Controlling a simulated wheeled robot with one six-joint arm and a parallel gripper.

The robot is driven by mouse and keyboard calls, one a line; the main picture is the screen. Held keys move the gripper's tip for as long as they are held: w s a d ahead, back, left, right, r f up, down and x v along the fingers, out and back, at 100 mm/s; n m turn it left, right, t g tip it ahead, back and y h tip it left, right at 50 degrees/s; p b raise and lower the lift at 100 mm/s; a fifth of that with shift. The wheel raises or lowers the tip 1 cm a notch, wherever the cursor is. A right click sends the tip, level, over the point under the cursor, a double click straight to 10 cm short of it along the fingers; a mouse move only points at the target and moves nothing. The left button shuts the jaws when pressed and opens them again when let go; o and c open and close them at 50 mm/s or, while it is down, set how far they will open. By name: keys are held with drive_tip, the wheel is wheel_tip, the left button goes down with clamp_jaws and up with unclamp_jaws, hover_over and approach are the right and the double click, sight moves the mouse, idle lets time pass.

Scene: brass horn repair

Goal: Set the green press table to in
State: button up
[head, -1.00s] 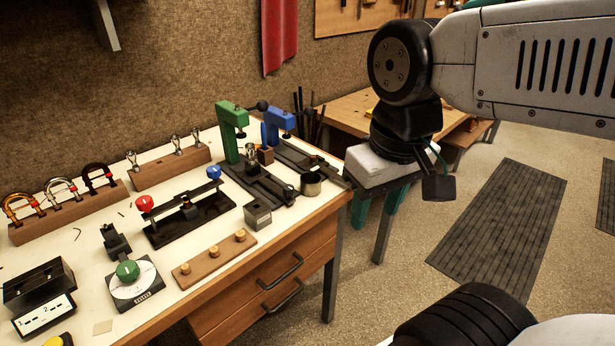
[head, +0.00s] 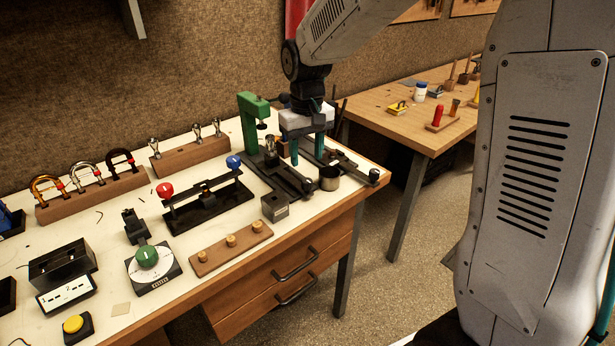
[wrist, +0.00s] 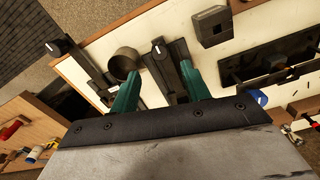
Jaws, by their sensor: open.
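The green press (head: 252,122) stands at the back right of the bench in the head view. Its dark sliding table and rail (head: 290,182) run toward the bench's front edge, with a small metal piece (head: 271,150) beneath the press head. My gripper (head: 307,158) is open and empty, pointing down above the rails of the two presses. In the wrist view, my teal fingers (wrist: 160,75) appear either side of the green press's dark rail (wrist: 166,66), with its white-marked end knob (wrist: 157,42) beyond them. I cannot tell whether they touch it. The blue press is mostly hidden behind my gripper.
A metal cup (head: 329,178) stands close to the right of the green rail, with the blue press's rail and knob (head: 373,175) beyond. A grey block (head: 275,206) is left of the rail end. A second wooden table (head: 420,125) stands behind right.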

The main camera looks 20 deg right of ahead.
sight(307, 180)
wheel_tip(307, 180, down, 7)
drive_tip(key=shift+f, duration=0.2)
idle(0.3)
